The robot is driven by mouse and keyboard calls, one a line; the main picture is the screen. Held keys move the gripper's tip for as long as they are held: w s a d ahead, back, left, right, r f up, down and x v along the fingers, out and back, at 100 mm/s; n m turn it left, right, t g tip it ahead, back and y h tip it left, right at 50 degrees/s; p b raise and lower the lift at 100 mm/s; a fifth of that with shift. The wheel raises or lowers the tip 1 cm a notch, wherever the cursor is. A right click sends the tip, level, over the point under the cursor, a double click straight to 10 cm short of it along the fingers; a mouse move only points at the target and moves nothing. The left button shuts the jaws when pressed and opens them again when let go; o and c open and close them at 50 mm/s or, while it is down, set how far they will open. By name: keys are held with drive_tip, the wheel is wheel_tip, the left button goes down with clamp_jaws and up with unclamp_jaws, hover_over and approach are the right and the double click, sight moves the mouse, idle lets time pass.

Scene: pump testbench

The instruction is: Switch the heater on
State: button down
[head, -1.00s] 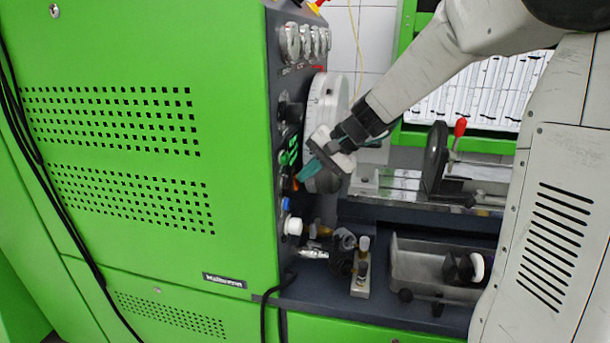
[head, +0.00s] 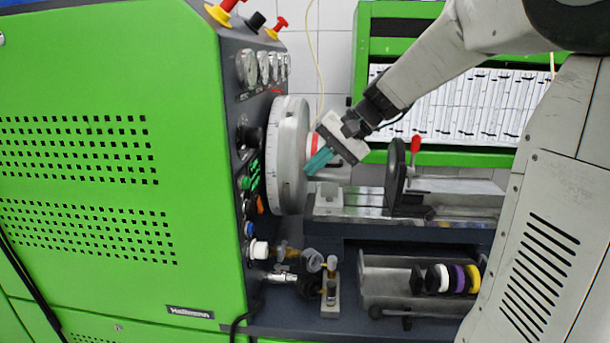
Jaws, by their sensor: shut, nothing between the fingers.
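The dark control panel (head: 236,105) on the side of the green cabinet is seen at a steep angle. Several green switches (head: 248,178) sit on it, with an orange switch (head: 260,203) below them. I cannot read any label, so I cannot tell which is the heater switch or how it is set. My gripper (head: 318,161) has teal fingers, shut and empty. It points down and left, to the right of the large grey dial wheel (head: 288,150) and apart from the panel. The wheel stands between it and the switches in this view.
Below the switches are a blue button (head: 250,229), a white knob (head: 259,250) and brass and silver fittings (head: 284,277). Gauges (head: 247,69) and red knobs (head: 277,27) sit higher. A bench rail (head: 360,200) and a metal tray (head: 385,272) lie right of the wheel.

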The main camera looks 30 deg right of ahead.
drive_tip(key=shift+d+r, duration=0.1)
drive_tip(key=s+a+f+n+g+h, duration=0.1)
drive_tip(key=s+a+n, duration=0.1)
drive_tip(key=s+a, duration=0.35)
drive_tip(key=s+a+f+n+g+h, duration=0.1)
drive_tip(key=s+a+g+h, duration=0.1)
drive_tip(key=s, duration=0.6)
drive_tip(key=s+f+n+h, duration=0.2)
drive_tip(key=s+f, duration=0.1)
drive_tip(key=s, duration=0.4)
drive_tip(key=s+f+n+h, duration=0.1)
drive_tip(key=s+f+h, duration=0.1)
drive_tip(key=s, duration=0.5)
drive_tip(key=shift+d+f+n, duration=0.3)
drive_tip(key=shift+f+n, duration=0.1)
drive_tip(key=shift+f, duration=0.1)
drive_tip(key=shift+a, duration=0.4)
drive_tip(key=shift+g, duration=0.3)
